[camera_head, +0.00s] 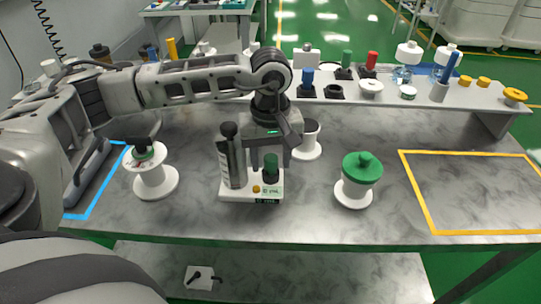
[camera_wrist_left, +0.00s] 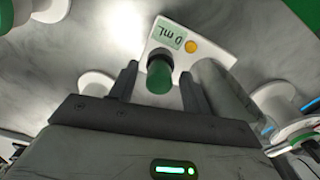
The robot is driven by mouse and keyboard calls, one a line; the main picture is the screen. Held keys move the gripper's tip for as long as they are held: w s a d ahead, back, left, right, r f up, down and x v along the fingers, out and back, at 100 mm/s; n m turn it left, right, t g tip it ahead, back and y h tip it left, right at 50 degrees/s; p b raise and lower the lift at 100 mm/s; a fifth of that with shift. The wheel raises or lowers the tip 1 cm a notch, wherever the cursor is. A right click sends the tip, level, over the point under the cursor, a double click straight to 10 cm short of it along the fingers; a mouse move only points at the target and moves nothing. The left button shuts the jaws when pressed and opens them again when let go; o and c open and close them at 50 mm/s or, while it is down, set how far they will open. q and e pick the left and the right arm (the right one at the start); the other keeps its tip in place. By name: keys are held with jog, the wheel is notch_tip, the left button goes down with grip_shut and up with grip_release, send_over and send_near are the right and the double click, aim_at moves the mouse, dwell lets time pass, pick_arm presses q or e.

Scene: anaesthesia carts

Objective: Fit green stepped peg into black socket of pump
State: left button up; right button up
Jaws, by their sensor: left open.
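The pump (camera_head: 237,190) is a white base with a tall grey cylinder, a yellow button and a small display; it stands on the grey table, and its display side shows in the left wrist view (camera_wrist_left: 172,42). The green stepped peg (camera_head: 271,162) stands upright at the pump's right side, its lower part dark. In the left wrist view the peg (camera_wrist_left: 159,76) lies between the two fingers. My left gripper (camera_head: 270,158) is open, pointing down around the peg, with gaps beside it. The black socket is not clearly distinguishable below the peg, so I cannot tell how deep it sits. My right gripper is not in view.
A white spool-like stand with a green lid (camera_head: 362,168) is right of the pump; another white stand (camera_head: 153,180) is left. A white cup (camera_head: 308,140) stands behind. A raised shelf (camera_head: 440,98) at the back holds several coloured parts. The yellow-outlined area (camera_head: 475,190) is clear.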

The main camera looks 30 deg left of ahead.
aim_at(270, 159)
pick_arm(q)
notch_tip(270, 159, up, 12)
jog(key=b, duration=0.1)
jog(key=shift+r, duration=0.15)
jog(key=shift+s, duration=0.1)
dwell(0.5)
